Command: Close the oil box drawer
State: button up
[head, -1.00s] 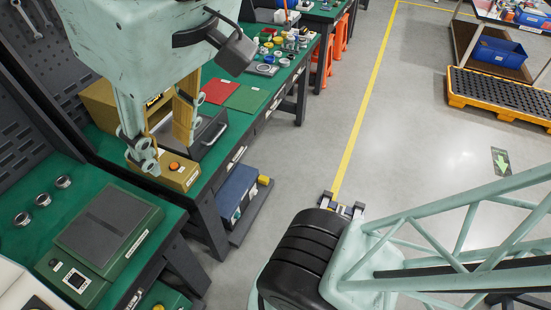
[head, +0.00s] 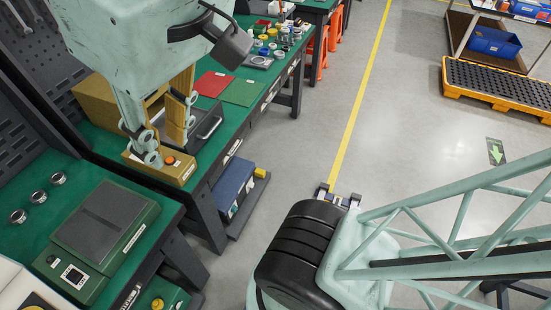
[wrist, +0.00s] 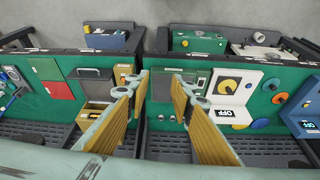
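The oil box (head: 92,98) is a tan box on the green bench, partly hidden behind my gripper in the head view. Its grey drawer (head: 208,121), with a dark handle, sticks out toward the bench's front edge. In the wrist view the drawer (wrist: 92,74) is left of my fingers, with the tan box body (wrist: 97,112) behind it. My gripper (head: 168,148) points down over the bench beside the box. Its yellow-padded fingers are spread apart with nothing between them, as the wrist view also shows (wrist: 160,80). Whether it touches the box is unclear.
A small tan box with an orange button (head: 172,162) stands just in front of my fingers. A green scale-like device (head: 105,228) and metal rings (head: 38,197) sit on the nearer bench. Red (head: 213,83) and green (head: 241,92) mats lie beyond the drawer.

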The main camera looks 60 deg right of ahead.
jog(key=shift+w+f, duration=0.1)
jog(key=shift+f, duration=0.5)
grip_shut()
jog(key=w+d+f+m+g+y+b, duration=0.35)
jog(key=w+f+m+y, duration=0.35)
jog(key=w+f+m, duration=0.5)
jog(key=w+d+f+m+t+y, duration=0.35)
jog(key=w+d+f, duration=0.4)
jog(key=w, duration=0.25)
jog(key=w+d+f+m+t+h, duration=0.1)
jog(key=d+f+m+t, duration=0.6)
jog(key=d, duration=0.7)
jog(key=w+d+f+m+t+h, duration=0.15)
jog(key=d+f+m+t, duration=0.4)
jog(key=d, duration=0.85)
jog(key=s+d+f+m+t+h, duration=0.1)
jog(key=s+d+f+m+h, duration=0.5)
jog(key=d+f, duration=0.4)
notch_tip(320, 180, down, 2)
jog(key=shift+s+d+f+m, duration=0.1)
jog(key=shift+s+d+m, duration=0.3)
jog(key=shift+s, duration=0.05)
jog(key=shift+t, duration=0.25)
